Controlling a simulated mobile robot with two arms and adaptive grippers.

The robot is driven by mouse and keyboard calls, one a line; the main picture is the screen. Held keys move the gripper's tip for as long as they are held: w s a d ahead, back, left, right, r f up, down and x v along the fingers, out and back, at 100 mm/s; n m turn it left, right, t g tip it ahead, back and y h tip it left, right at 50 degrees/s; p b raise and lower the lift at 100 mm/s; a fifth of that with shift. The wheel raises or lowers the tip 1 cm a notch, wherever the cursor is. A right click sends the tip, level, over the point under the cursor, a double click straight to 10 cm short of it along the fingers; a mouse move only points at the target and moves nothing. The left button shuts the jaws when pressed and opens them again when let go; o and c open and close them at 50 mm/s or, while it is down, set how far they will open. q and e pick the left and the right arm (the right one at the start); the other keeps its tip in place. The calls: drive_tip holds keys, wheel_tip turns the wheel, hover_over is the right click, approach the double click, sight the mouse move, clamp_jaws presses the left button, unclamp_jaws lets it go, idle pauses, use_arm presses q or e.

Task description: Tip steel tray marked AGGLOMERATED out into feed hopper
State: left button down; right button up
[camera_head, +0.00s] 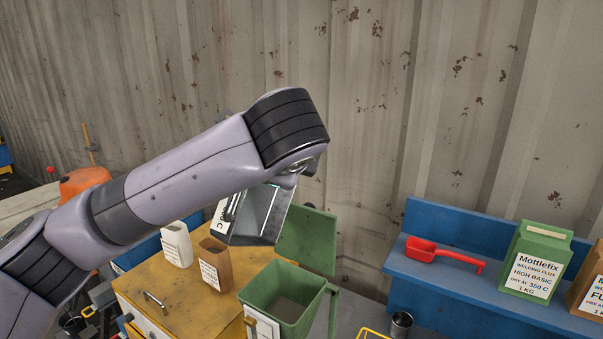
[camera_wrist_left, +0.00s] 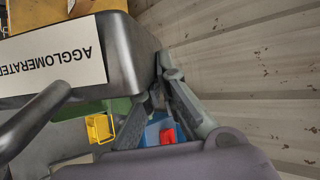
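The steel tray (camera_head: 258,218) hangs tilted in the air in the head view, above and slightly left of an open green bin (camera_head: 285,303) that I take for the feed hopper. In the left wrist view the tray (camera_wrist_left: 135,50) shows its white label reading AGGLOMERATED, upside down. My left gripper (camera_wrist_left: 160,82) is shut on the tray's wall or rim, with the fingertips close together at its corner. In the head view my wrist hides most of that gripper. The tray's contents cannot be seen. My right gripper is in neither view.
A white container (camera_head: 177,245) and a brown container (camera_head: 215,265) stand on the yellow cabinet (camera_head: 150,285) left of the bin. A green panel (camera_head: 308,238) stands behind it. A blue shelf (camera_head: 430,275) at right holds a red scoop (camera_head: 440,252) and a green Mottlefix box (camera_head: 536,260).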

use_arm(q)
drive_tip(key=shift+w+a+r+g+h, duration=0.3)
drive_tip(key=shift+w+a, duration=0.1)
drive_tip(key=shift+a, duration=0.3)
drive_tip(key=w+a+f+n+g+h, duration=0.2)
drive_tip(key=w+a+n+h, duration=0.1)
drive_tip(key=a, duration=0.5)
drive_tip(key=shift+w+g+h, duration=0.3)
drive_tip(key=shift+w+h, duration=0.2)
drive_tip(key=shift+w, duration=0.2)
drive_tip(key=w+a+f+n+g+h, duration=0.2)
drive_tip(key=w+a+f+h, duration=0.1)
drive_tip(key=a+f, duration=0.3)
drive_tip(key=shift+w+n+h, duration=0.15)
drive_tip(key=shift+n+h, duration=0.15)
drive_tip(key=shift+h, duration=0.3)
drive_tip(key=shift+f, duration=0.15)
